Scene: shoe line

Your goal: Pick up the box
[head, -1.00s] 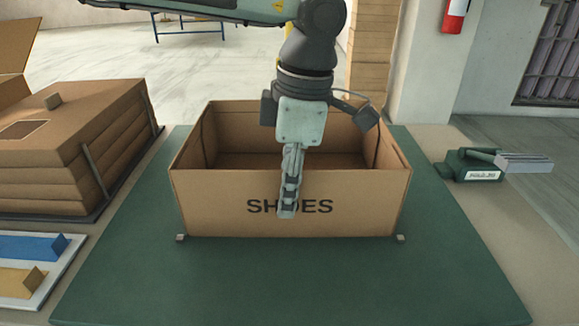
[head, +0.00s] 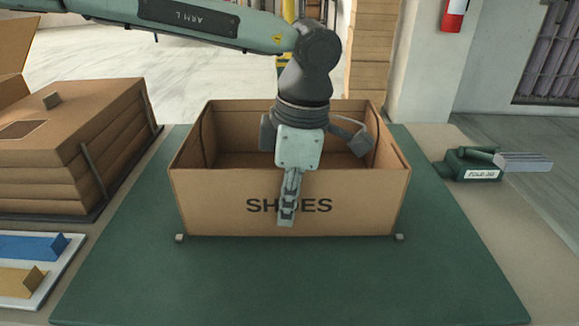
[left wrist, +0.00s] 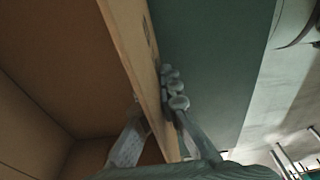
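The open cardboard box (head: 230,212) marked SHOES stands on the green mat, its front wall facing me. My left gripper (head: 287,215) reaches down over that front wall. In the head view one finger shows in front of the wall; the other is hidden behind it. In the left wrist view the front wall (left wrist: 132,50) runs between the two fingers, one inside the box and one outside. The fingers look close to the wall but not clearly pressed on it. My right gripper is not in view.
A stack of flat cardboard (head: 75,160) lies at the left. A tray (head: 62,272) with blue and yellow pieces is in front of it. A green tool (head: 472,166) lies to the right of the green mat (head: 440,270). The mat before the box is clear.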

